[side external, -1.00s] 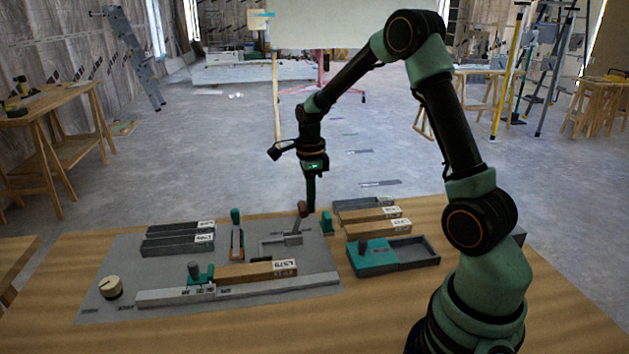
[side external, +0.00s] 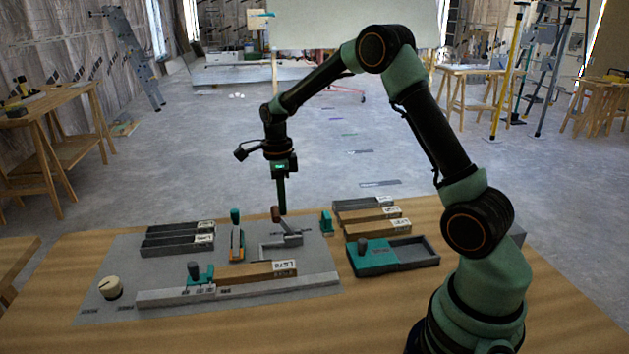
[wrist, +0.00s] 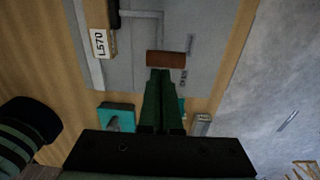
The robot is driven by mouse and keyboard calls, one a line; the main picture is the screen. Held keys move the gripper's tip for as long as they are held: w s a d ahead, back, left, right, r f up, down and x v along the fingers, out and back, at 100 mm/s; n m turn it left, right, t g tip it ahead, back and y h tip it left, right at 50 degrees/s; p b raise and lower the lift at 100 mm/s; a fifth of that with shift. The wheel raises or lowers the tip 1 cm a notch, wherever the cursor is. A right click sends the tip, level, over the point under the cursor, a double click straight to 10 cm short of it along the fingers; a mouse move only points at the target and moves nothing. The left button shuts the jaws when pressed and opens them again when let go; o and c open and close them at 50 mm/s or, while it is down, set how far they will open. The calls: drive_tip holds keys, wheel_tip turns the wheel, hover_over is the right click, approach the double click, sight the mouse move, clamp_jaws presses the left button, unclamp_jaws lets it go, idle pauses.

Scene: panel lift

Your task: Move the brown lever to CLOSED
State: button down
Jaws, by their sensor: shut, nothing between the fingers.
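The brown lever's handle (side external: 276,214) sits on a grey arm, tilted up and to the left from its bracket on the grey panel. In the wrist view the brown handle (wrist: 166,58) lies crosswise just beyond my fingertips. My gripper (side external: 282,212) points down right beside the handle, on its right side. The green fingers (wrist: 158,72) are together with nothing between them, at the handle's near edge; they look to be touching it or nearly so. Small printed labels (wrist: 184,78) lie on the panel beside the lever, too blurred to read.
A green-topped upright lever (side external: 235,232) stands left of the brown lever. A green slider (side external: 199,274) sits on a long grey rail in front, with a labelled wooden block (side external: 257,270) behind it. A cream knob (side external: 111,288) is at front left. A grey-green tray (side external: 407,250) stands right.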

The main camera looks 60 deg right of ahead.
drive_tip(key=shift+w+a+f, duration=0.2)
drive_tip(key=shift+w+a, duration=0.65)
drive_tip(key=shift+w, duration=0.05)
drive_tip(key=s+d+r, duration=0.3)
drive_tip(key=s+d, duration=0.1)
drive_tip(key=w+a+r, duration=0.5)
drive_tip(key=w+a, duration=0.1)
drive_tip(key=s+a+r+n+t, duration=0.1)
drive_tip(key=s+a+r+n, duration=0.15)
drive_tip(key=r+n, duration=0.25)
drive_tip(key=s+a+r+n+t, duration=0.1)
drive_tip(key=s+a+n+t, duration=0.1)
drive_tip(key=s+n, duration=0.7)
drive_tip(key=s+a+r+n+t, duration=0.1)
drive_tip(key=s+a+n+t, duration=0.1)
drive_tip(key=s+n, duration=0.7)
drive_tip(key=shift+a+r+n+t, duration=0.3)
drive_tip(key=shift+n+t, duration=0.3)
drive_tip(key=shift+n, duration=1.5)
